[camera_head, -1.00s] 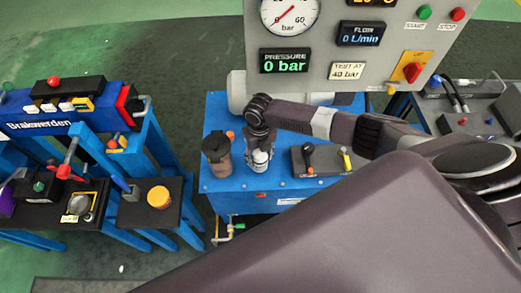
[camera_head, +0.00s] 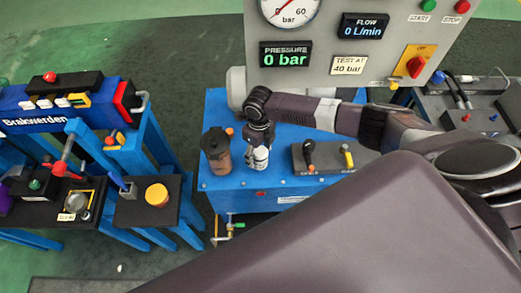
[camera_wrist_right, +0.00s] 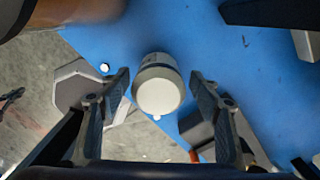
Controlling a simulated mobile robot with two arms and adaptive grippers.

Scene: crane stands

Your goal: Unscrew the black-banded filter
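The filter, a white canister with dark markings (camera_head: 257,159), stands upright on the blue bench (camera_head: 222,181) in the head view. Its round pale end (camera_wrist_right: 158,90) faces the camera in the right wrist view. My right gripper (camera_head: 259,142) is directly over it, pointing down. In the wrist view the right gripper's two fingers (camera_wrist_right: 160,88) are spread on either side of the canister, with visible gaps at both sides. Whether the fingertips reach down around its body cannot be told. My left gripper is not in view.
A brown container with a dark top (camera_head: 217,152) stands close left of the filter. A black block with levers (camera_head: 322,157) is to its right. The gauge panel (camera_head: 335,85) rises behind. A separate blue stand with devices (camera_head: 150,205) is at left, across a floor gap.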

